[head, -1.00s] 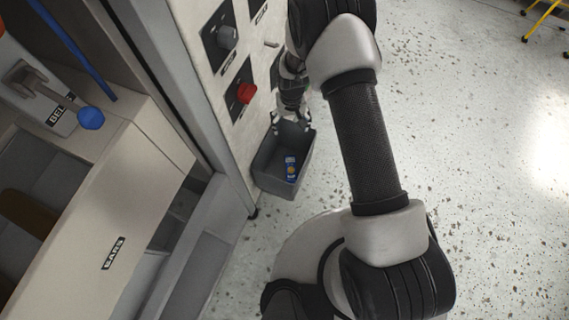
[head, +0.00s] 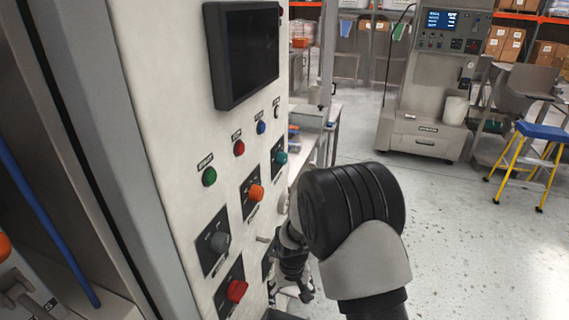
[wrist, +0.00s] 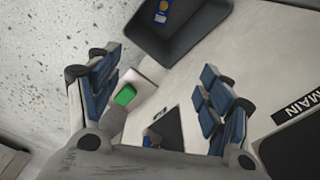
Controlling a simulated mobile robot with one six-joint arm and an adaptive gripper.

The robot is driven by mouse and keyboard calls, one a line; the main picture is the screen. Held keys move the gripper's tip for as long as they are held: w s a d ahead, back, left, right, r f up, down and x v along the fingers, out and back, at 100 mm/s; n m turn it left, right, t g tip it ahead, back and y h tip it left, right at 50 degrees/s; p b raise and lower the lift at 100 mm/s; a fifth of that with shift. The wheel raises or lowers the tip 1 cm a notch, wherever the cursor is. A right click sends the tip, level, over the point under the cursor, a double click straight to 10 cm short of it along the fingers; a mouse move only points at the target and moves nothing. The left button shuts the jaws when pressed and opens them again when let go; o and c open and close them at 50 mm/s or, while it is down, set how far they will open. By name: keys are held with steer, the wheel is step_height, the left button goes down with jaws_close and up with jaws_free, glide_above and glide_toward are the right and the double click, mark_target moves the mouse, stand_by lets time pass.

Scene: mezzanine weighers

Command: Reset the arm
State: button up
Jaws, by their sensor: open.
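My gripper (wrist: 160,75) is open in the wrist view, its two blue-padded fingers spread wide with nothing between the tips. Beyond it are the pale panel face and a grey bin (wrist: 195,45) holding a small blue and yellow item (wrist: 162,14). In the head view my gripper (head: 303,290) hangs low beside the control panel (head: 165,110), partly hidden by my arm. Whether it touches the panel is hard to tell there.
The panel carries a dark screen (head: 243,55), several buttons, an orange knob (head: 256,192) and a red knob (head: 236,290). A green-ended part (wrist: 125,95) shows near the left finger. Open floor lies right, with a blue-topped stool (head: 541,131) and a grey machine (head: 432,85) farther back.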

steer(key=s+d+r+t, duration=0.1)
steer(key=s+d+r, duration=0.1)
steer(key=r, duration=0.6)
steer(key=s+d+r, duration=0.1)
steer(key=d+r, duration=0.1)
steer(key=r, duration=0.5)
steer(key=s+d+r+m+t, duration=0.1)
steer(key=s+d+r, duration=0.2)
steer(key=s+r, duration=0.35)
steer(key=s+d+r+t, duration=0.1)
steer(key=s+d+r, duration=0.2)
steer(key=s+r, duration=0.35)
steer(key=s+d+r, duration=0.1)
steer(key=s, duration=0.4)
steer(key=s+d+r+t, duration=0.1)
steer(key=s+r, duration=0.1)
steer(key=s, duration=0.4)
steer(key=shift+d+m, duration=0.25)
steer(key=shift+m, duration=0.15)
steer(key=shift+w, duration=0.1)
steer(key=shift+c, duration=0.4)
